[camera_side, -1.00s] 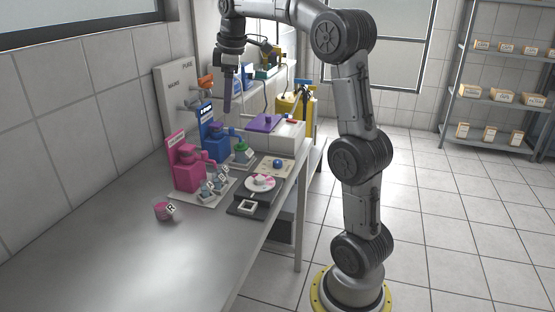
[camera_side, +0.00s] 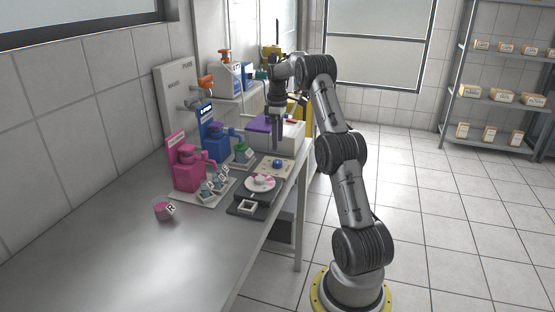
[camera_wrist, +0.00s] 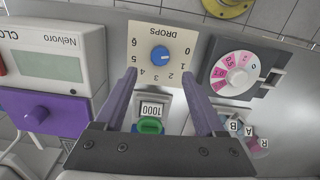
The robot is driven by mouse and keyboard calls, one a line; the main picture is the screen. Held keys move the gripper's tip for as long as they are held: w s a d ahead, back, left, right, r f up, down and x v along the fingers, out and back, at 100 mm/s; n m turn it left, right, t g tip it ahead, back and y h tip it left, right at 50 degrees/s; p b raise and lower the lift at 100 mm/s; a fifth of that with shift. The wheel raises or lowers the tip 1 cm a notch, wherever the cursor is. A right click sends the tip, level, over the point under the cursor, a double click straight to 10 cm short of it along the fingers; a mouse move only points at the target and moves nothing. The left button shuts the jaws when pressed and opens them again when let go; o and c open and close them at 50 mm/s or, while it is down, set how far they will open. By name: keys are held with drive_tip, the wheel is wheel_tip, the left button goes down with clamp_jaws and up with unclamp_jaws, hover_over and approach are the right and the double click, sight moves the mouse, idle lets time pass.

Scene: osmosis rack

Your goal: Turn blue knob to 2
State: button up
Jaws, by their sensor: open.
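The blue knob (camera_wrist: 160,54) sits on a cream dial plate (camera_wrist: 142,31) marked DROPS with numbers 0 to 6 around it. I cannot tell which number its small pale mark points to. In the side view the knob (camera_side: 277,163) is at the right part of the bench, on its cream plate. My gripper (camera_side: 277,146) points down just above the knob. In the wrist view my gripper (camera_wrist: 159,76) is open, with its two purple fingers apart on either side below the knob, not touching it.
A pink and white dial (camera_wrist: 233,74) is beside the plate. A Nelvoro box with a purple part (camera_wrist: 44,113) stands on the other side. A green-capped bottle (camera_wrist: 150,126) is close to the fingers. Pink (camera_side: 188,174) and blue dispensers (camera_side: 214,148) stand near the wall.

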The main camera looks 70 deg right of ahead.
sight(278, 161)
wheel_tip(278, 161, down, 8)
drive_tip(key=shift+f, duration=0.1)
idle(0.4)
clamp_jaws()
